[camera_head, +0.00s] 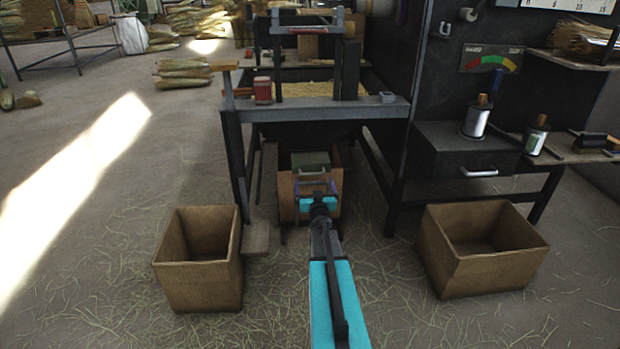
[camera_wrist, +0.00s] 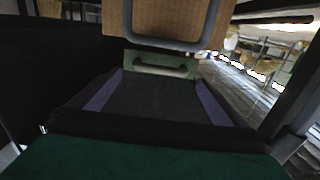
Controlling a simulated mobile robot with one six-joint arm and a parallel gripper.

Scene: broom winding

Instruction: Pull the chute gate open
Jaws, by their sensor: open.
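The chute gate looks like a dull green plate (camera_head: 310,160) under the machine, at the top of a tan wooden box. In the wrist view the green plate (camera_wrist: 143,59) shows a grey bar handle (camera_wrist: 160,68) across it. My gripper (camera_head: 318,185) reaches forward in front of the tan box, low under the machine. In the wrist view its purple fingers (camera_wrist: 158,82) are spread wide, one on each side, with nothing between them. The handle lies just beyond the fingertips, near the middle; I cannot tell the exact gap. My gripper partly hides the box front in the head view.
A tan panel with a grey metal loop (camera_wrist: 168,42) stands above the green plate in the wrist view. The machine's metal legs (camera_head: 236,160) flank the arm. Open wooden bins stand at left (camera_head: 200,285) and right (camera_head: 490,270). Straw litters the floor.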

